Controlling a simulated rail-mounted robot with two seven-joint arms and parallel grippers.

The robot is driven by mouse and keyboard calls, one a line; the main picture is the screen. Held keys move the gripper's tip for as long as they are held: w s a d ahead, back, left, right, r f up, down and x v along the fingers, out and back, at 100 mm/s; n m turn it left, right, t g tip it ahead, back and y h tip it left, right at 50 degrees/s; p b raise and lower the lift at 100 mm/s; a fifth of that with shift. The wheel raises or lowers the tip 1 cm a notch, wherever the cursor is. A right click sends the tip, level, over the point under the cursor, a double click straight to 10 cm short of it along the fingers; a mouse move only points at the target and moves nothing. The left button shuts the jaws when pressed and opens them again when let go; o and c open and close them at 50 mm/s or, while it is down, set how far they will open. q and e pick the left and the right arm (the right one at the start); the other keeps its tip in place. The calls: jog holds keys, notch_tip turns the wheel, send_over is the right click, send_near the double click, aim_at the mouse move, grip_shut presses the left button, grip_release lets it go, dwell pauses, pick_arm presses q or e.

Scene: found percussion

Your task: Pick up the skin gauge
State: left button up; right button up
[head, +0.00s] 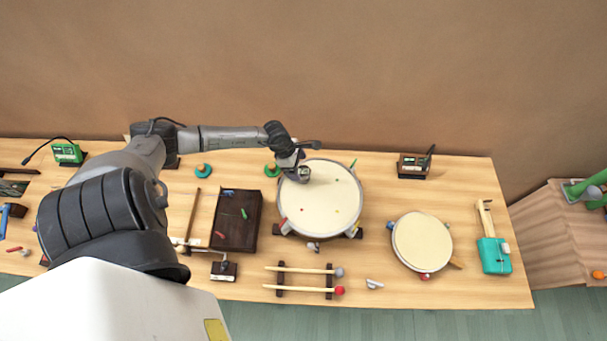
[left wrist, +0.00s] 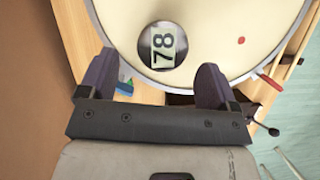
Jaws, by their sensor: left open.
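In the head view the gauge (head: 305,174) shows near the drum's upper left edge, partly beside my gripper. My left gripper (left wrist: 155,80) is open and empty, at the drum's rim. In the left wrist view the gauge lies just ahead of the gap between the two fingers, apart from both. In the head view the left gripper (head: 293,161) is small and partly hidden by its wrist. My right gripper is not seen.
A smaller drum (head: 422,242) and a teal case (head: 494,255) lie to the right. Two mallets (head: 305,270) rest in front of the large drum. A dark wooden tray (head: 236,221) stands to its left. A small device (head: 412,166) stands at the back right.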

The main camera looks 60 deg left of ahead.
aim_at(302, 171)
pick_arm(q)
jog(key=shift+p+x, duration=0.4)
jog(key=shift+x, duration=2.4)
jog(key=shift+d, duration=0.2)
jog(key=shift+r, duration=0.1)
jog(key=shift+r, duration=0.1)
jog(key=c, duration=1.3)
